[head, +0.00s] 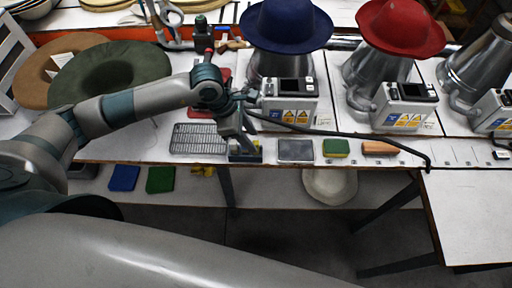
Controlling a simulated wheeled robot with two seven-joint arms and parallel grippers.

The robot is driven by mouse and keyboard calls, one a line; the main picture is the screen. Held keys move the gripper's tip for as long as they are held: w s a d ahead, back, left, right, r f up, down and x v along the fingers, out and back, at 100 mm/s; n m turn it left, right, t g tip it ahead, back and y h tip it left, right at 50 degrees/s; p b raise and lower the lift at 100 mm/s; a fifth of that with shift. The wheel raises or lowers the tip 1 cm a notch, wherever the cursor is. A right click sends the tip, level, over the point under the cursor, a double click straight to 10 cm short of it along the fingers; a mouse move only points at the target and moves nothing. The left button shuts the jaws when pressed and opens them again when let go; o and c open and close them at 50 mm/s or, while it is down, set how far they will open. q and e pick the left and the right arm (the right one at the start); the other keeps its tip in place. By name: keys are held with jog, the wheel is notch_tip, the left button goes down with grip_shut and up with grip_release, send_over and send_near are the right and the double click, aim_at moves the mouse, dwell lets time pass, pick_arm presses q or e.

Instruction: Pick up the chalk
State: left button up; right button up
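I cannot make out the chalk for certain. A small blue and yellow item (252,153), perhaps a small box, sits at the front edge of the table, partly hidden by my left gripper. My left gripper (245,138) points down from above, with its dark fingers just over or beside that item. Whether they touch it, and how far apart they are, is not clear. My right gripper is not in view.
A wire rack (199,138) lies left of the gripper. A grey pad (296,150), a green-and-yellow sponge (336,148) and an orange-brown block (379,148) lie to the right. Hat presses with a blue hat (286,26) and a red hat (402,27) stand behind. A black cable (345,134) crosses the table.

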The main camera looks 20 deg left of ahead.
aim_at(255, 142)
pick_arm(q)
jog(key=shift+w+d+f+p, duration=0.15)
jog(key=shift+w+f+p, duration=0.05)
jog(key=shift+f+p, duration=0.4)
jog(key=p+x, duration=0.1)
jog(key=x, duration=0.1)
jog(key=shift+w+d+f+p, duration=0.15)
jog(key=shift+w+f+p, duration=0.05)
jog(key=shift+f+p, duration=0.15)
jog(key=shift+f, duration=0.4)
grip_shut()
